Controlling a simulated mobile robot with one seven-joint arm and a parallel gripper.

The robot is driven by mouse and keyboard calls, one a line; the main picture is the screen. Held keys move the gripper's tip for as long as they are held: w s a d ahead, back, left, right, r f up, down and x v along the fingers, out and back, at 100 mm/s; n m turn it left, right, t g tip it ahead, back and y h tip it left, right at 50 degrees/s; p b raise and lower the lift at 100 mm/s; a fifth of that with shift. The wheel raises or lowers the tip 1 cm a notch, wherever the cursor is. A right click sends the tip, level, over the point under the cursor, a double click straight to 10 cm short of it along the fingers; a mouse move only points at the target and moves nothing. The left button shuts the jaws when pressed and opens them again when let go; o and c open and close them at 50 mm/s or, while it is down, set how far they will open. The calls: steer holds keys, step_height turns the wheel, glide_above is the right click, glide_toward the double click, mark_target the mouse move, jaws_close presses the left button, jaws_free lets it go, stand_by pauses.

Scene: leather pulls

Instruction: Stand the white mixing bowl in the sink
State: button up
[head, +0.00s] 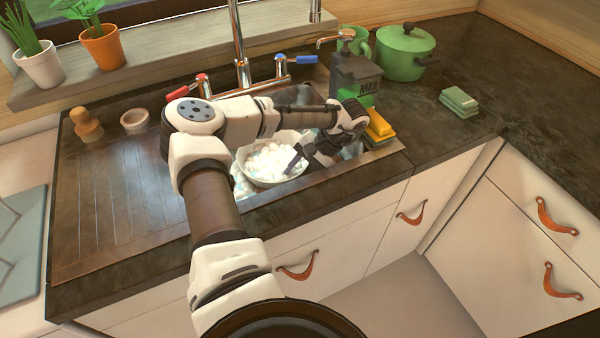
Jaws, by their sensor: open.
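The white mixing bowl (262,180) is at the sink (378,155), below the tap, and looks upright. White foam-like lumps fill its inside. My gripper (299,163) is open at the bowl's right side. One dark finger reaches over the rim into the bowl's opening, and the other is at or outside the right rim. I cannot tell whether the fingers touch the bowl. My arm hides the back of the bowl and much of the sink, so how the bowl rests underneath is not visible.
A yellow sponge (379,125) and a dark bottle (355,76) stand close right of my gripper. The tap (241,62) rises behind my arm. A green pot (404,52) and green sponges (458,101) are farther right. The drainboard (120,200) is largely clear.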

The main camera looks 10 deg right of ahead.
steer(key=shift+r, duration=0.15)
steer(key=b+v, duration=0.1)
steer(key=v, duration=0.6)
steer(key=shift+d+r+b, duration=0.15)
steer(key=shift+r+b, duration=0.05)
steer(key=shift+b, duration=0.2)
steer(key=shift+d, duration=0.1)
